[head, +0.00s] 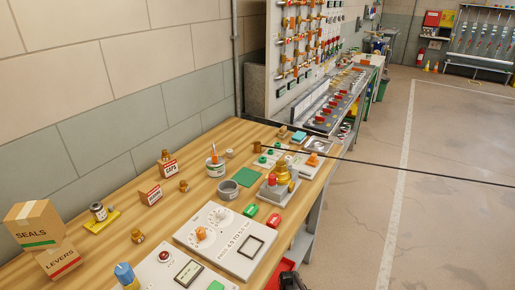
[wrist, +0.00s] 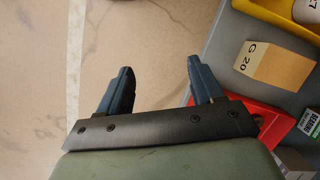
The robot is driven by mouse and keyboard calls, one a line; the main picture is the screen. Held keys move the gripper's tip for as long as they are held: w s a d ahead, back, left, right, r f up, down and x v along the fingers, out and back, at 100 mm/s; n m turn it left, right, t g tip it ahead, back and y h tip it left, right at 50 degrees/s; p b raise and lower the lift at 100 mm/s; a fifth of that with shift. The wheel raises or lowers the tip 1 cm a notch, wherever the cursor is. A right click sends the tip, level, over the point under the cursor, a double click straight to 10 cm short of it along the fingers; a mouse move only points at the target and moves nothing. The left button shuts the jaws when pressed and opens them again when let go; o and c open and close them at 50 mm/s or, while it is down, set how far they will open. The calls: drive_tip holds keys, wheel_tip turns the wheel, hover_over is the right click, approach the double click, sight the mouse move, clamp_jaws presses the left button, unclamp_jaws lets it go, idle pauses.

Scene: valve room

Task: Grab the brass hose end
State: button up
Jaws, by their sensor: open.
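A small brass piece (head: 257,147) stands near the far end of the wooden bench. A thin black hose (head: 400,168) runs from beside it across the picture to the right edge, so it looks like the brass hose end. It is small, and the exact join is unclear. It does not show in the wrist view. My gripper (wrist: 160,78) is open, its two blue-grey fingers apart with only bare floor between them. In the head view a dark part at the bottom edge, by the bench's front side, may be my gripper; it is far from the brass piece.
The wooden bench (head: 110,262) carries a grey control panel (head: 226,241), a brass valve on a grey base (head: 281,186), a grey cup (head: 228,190) and cardboard boxes (head: 34,222). Beside my gripper, a grey shelf (wrist: 222,75) holds a G 20 box (wrist: 275,65) and red bin (wrist: 262,120). Floor is clear.

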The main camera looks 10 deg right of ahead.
drive_tip(key=w+d+r+m+t+h, duration=0.1)
drive_tip(key=w+d+r+m+t, duration=0.15)
drive_tip(key=w+d+r, duration=0.85)
drive_tip(key=w+d+r+m+t+h, duration=0.15)
drive_tip(key=w+d+r+t, duration=0.25)
drive_tip(key=w+d+r, duration=0.75)
drive_tip(key=w+d+r+t+h, duration=0.1)
drive_tip(key=w+d+r, duration=0.4)
drive_tip(key=d+r, duration=0.25)
drive_tip(key=w+d+r+t+h, duration=0.1)
drive_tip(key=w+d+r, duration=0.4)
drive_tip(key=d+r, duration=0.25)
drive_tip(key=w+d+r+t, duration=0.2)
drive_tip(key=w+d+r, duration=0.3)
drive_tip(key=d+r, duration=0.25)
drive_tip(key=w+r+n, duration=0.4)
drive_tip(key=r, duration=0.8)
wheel_tip(320, 180, up, 3)
drive_tip(key=n+g+y, duration=0.3)
drive_tip(key=n+g, duration=0.4)
drive_tip(key=n, duration=1.6)
hover_over(257, 143)
wheel_tip(257, 143, down, 13)
drive_tip(key=shift+w+f, duration=0.1)
drive_tip(key=c, duration=1.1)
